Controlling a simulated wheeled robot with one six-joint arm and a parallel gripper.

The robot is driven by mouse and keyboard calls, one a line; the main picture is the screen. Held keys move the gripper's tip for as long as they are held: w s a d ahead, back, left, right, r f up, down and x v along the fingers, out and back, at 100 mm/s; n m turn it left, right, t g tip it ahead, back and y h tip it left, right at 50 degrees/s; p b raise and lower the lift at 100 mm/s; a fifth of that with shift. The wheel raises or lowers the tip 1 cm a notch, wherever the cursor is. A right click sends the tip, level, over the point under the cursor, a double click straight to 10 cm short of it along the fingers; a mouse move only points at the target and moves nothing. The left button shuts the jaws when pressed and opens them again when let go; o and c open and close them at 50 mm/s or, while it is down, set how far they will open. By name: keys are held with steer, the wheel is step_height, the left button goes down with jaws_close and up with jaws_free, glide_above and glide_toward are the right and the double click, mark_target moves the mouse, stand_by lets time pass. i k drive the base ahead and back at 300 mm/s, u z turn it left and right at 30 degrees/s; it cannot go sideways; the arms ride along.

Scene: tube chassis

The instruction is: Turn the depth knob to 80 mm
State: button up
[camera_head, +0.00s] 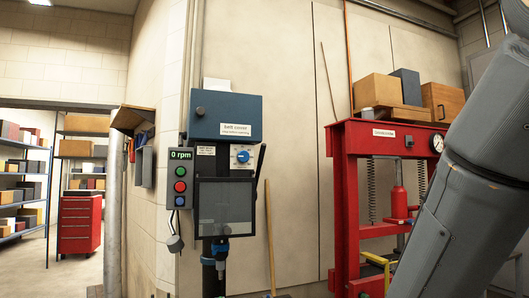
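A drill press with a blue head cover (226,112) stands at the wall, left of centre. A dark see-through guard (225,201) hangs below the knob. My grey arm crosses the right side; my gripper is outside the picture, and nothing touches the knob.
A dark lever (260,168) stands close right of the knob. A red press frame (346,200) with boxes (377,90) on top stands at the right. A wooden pole (270,240) leans on the wall. A red drawer cabinet (80,222) and shelves are at the far left.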

mark_target(244, 156)
steer(key=z, duration=1.25)
steer(key=i, duration=1.85)
steer(key=u, duration=4.15)
